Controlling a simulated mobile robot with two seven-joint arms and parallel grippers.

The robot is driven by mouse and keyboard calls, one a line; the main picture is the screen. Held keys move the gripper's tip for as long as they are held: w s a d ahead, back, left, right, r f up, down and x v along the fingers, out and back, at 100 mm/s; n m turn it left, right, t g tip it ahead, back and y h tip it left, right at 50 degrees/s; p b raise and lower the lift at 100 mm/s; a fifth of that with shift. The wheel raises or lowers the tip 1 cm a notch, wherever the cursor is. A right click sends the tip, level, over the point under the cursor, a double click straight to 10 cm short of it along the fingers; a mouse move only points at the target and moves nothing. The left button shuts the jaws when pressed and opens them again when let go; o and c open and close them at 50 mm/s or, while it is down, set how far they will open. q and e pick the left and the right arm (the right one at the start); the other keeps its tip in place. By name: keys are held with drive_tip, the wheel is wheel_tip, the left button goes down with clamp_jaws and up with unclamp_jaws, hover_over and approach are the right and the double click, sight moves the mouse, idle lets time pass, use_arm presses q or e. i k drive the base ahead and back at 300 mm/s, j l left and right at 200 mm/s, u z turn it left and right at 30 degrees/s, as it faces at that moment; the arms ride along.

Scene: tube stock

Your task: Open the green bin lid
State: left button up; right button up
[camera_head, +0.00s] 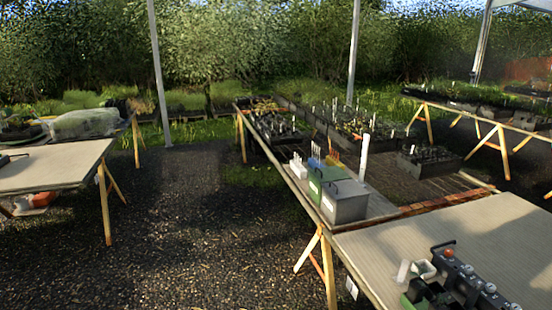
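A small green bin (315,188) stands on the near left corner of the middle table, directly behind a grey bin (347,204) of similar shape. The grey bin hides part of it. The green bin's top looks closed, but it is too small to be sure. A dark handle shows at the top near the grey bin. Neither of my grippers is in view.
Behind the bins are white containers (298,167) and upright coloured tags. A white post (364,157) stands right of them. Seedling trays (277,126) fill the far table. A dark device with knobs (470,280) lies on the near right table (420,240). Gravel ground (190,230) is clear at left.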

sight(334, 174)
drive_tip(key=i, duration=1.6)
